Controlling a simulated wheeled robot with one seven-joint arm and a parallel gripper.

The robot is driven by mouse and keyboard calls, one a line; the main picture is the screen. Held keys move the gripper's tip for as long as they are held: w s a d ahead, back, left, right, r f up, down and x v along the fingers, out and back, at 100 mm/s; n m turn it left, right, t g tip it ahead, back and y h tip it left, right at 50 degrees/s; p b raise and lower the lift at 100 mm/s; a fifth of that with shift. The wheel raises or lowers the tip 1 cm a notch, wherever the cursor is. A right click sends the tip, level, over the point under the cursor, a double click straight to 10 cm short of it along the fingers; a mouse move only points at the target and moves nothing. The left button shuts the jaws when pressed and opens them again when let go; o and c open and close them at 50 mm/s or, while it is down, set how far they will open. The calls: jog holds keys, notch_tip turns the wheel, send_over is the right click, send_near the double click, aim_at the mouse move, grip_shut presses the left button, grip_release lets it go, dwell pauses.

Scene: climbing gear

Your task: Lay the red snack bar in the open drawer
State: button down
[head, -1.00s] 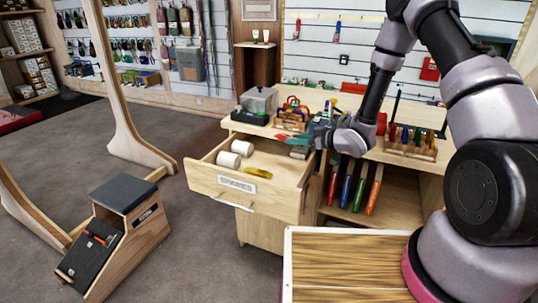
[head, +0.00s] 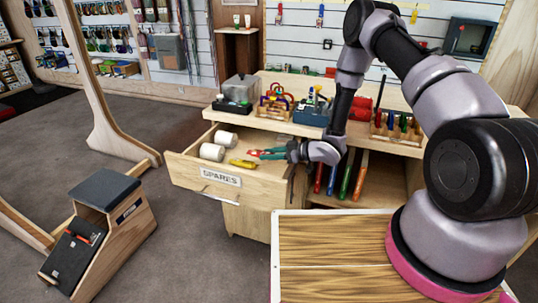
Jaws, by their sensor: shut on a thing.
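The open drawer (head: 207,174), light wood with a SPARES label, is pulled out from the left of the workbench. My gripper (head: 268,153), with teal fingers, is over the right rear part of the drawer. It is shut on the red snack bar (head: 254,152), of which only a small red end shows left of the fingers. The bar looks low over the drawer; I cannot tell whether it touches the floor of the drawer. My wrist hides the drawer's right rear corner.
In the drawer, two white rolls (head: 212,152) lie at the left and a yellow item (head: 243,163) lies near the front, close to my gripper. A blue bin (head: 312,112) and a tool rack (head: 395,128) stand on the bench. A wooden step box (head: 105,215) stands at left.

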jog(key=shift+f, duration=0.2)
jog(key=shift+d+f, duration=0.1)
jog(key=shift+f, duration=0.25)
jog(key=shift+s+f, duration=0.1)
jog(key=shift+c, duration=2.3)
grip_release()
jog(key=shift+s+f, duration=0.1)
jog(key=shift+r, duration=0.3)
jog(key=shift+d+r, duration=0.25)
jog(key=v, duration=1.1)
jog(key=shift+r, duration=0.35)
